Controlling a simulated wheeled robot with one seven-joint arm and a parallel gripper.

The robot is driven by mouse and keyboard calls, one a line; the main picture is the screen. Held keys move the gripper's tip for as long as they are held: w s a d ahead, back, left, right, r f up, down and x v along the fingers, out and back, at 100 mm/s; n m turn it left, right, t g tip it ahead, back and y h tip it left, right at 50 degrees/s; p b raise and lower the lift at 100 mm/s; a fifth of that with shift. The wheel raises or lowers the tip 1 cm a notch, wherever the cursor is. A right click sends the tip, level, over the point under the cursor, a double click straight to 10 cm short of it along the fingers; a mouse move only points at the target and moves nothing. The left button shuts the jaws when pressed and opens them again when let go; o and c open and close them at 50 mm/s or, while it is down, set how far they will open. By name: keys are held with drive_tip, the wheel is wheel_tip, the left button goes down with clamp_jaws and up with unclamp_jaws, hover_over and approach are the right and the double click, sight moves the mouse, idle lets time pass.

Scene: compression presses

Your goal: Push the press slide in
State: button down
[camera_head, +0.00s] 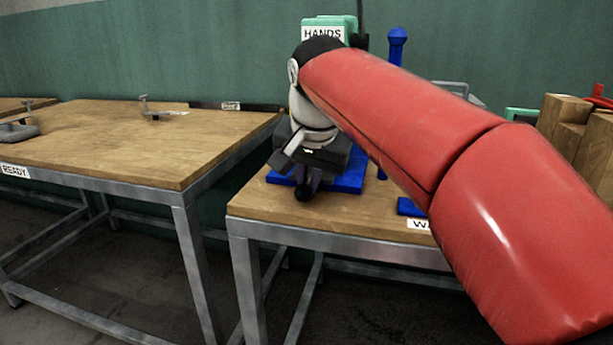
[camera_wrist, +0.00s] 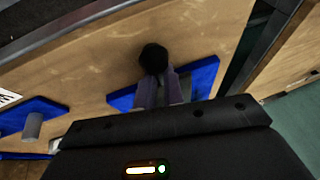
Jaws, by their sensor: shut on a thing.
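A press with a blue base (camera_head: 347,182) stands on the nearer wooden bench, mostly hidden behind my arm. My gripper (camera_head: 306,181) is low at the left side of this base, pointing down. It is shut on a round black knob (camera_head: 304,194), which I take to be the handle of the press slide. In the wrist view the two fingers (camera_wrist: 160,80) close at the black knob (camera_wrist: 153,58), beside the blue base (camera_wrist: 206,76). The slide's body is hidden by my gripper, so I cannot tell how far out it sits.
The knob is near the front edge of the bench (camera_head: 243,206). Another blue base (camera_wrist: 32,112) with a grey cylinder (camera_wrist: 33,125) is on the same bench. A second table (camera_head: 110,140) marked READY stands left, across a gap. Wooden blocks (camera_head: 566,125) are at the right.

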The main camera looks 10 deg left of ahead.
drive_tip(key=c, duration=1.5)
unclamp_jaws()
drive_tip(key=shift+w, duration=0.15)
drive_tip(key=p+v, duration=0.1)
drive_tip(key=v, duration=0.6)
drive_tip(key=shift+s+r, duration=0.25)
drive_tip(key=shift+r, duration=0.05)
drive_tip(key=shift+d, duration=0.1)
